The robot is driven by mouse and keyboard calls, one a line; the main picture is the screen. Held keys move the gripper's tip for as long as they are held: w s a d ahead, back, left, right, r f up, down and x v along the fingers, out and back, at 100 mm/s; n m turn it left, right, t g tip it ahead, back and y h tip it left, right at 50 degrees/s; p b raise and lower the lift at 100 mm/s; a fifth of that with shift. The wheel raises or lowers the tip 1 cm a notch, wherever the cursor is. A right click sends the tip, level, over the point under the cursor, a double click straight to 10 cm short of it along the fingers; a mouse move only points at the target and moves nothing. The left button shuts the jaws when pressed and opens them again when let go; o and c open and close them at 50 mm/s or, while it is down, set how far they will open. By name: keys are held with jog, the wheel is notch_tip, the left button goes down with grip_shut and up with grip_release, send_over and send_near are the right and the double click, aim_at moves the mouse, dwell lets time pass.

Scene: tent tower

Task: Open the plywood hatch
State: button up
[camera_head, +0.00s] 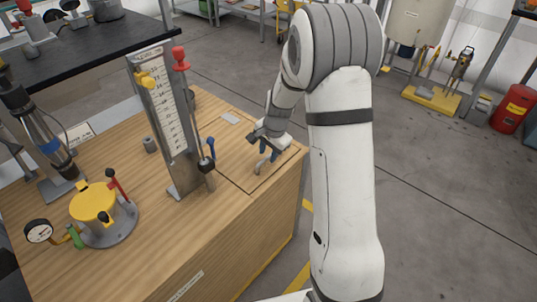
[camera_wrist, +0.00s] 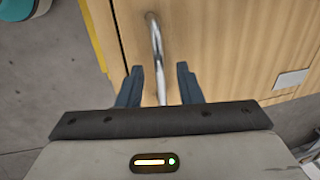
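The plywood hatch (camera_head: 232,150) is a panel outlined by a dark seam in the top of the wooden bench. It looks closed and flush. In the wrist view the hatch (camera_wrist: 220,45) carries a bent metal bar handle (camera_wrist: 156,45). The handle's end also shows in the head view (camera_head: 257,168). My gripper (camera_head: 268,158) is low over the hatch near its front right side. In the wrist view my gripper (camera_wrist: 158,80) has its blue fingers apart, one on each side of the handle, with gaps on both sides. Contact cannot be seen.
A metal plate (camera_head: 230,118) lies at the hatch's far edge. Open floor (camera_head: 440,200) lies to the right.

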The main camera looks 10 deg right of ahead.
jog(key=shift+f, duration=0.25)
grip_shut()
dwell(0.5)
